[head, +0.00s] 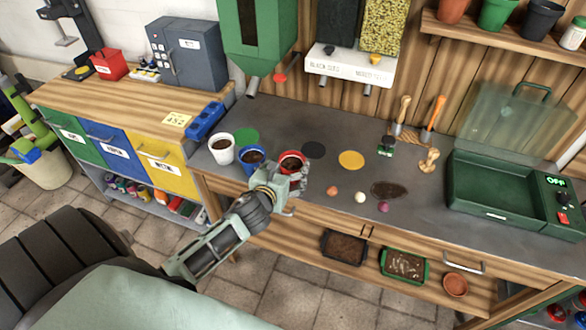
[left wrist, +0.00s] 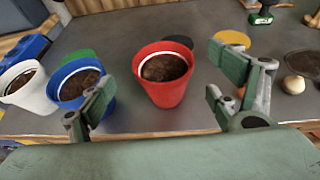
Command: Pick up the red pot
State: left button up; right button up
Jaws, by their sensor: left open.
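The red pot (head: 291,163), filled with dark soil, stands upright on the grey bench top near its front edge. In the left wrist view the red pot (left wrist: 164,76) is centred beyond my left gripper (left wrist: 165,105), whose two fingers are spread wide to either side. In the head view my left gripper (head: 293,180) is at the front of the pot and partly covers it. I cannot tell whether the fingers touch it. My right gripper is not in view.
A blue pot (head: 251,158) and a white pot (head: 221,149) stand just left of the red pot. Green, black and yellow discs (head: 351,160) lie behind. Small balls (head: 360,197) and spilled soil (head: 389,190) lie to the right. A green open case (head: 492,182) is at far right.

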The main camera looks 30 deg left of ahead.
aim_at(293, 159)
pick_arm(q)
jog(key=shift+x, duration=0.75)
jog(key=shift+w+a+f+p, duration=0.1)
jog(key=shift+w+f+p, duration=0.15)
jog(key=shift+w+p, duration=0.25)
jog(key=shift+x, duration=1.95)
jog(key=shift+s+f, duration=0.1)
jog(key=shift+f, duration=0.05)
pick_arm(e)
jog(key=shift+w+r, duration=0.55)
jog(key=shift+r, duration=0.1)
pick_arm(q)
jog(key=shift+c, duration=0.5)
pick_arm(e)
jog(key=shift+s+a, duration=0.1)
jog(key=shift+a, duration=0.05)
pick_arm(q)
jog(key=c, duration=1.3)
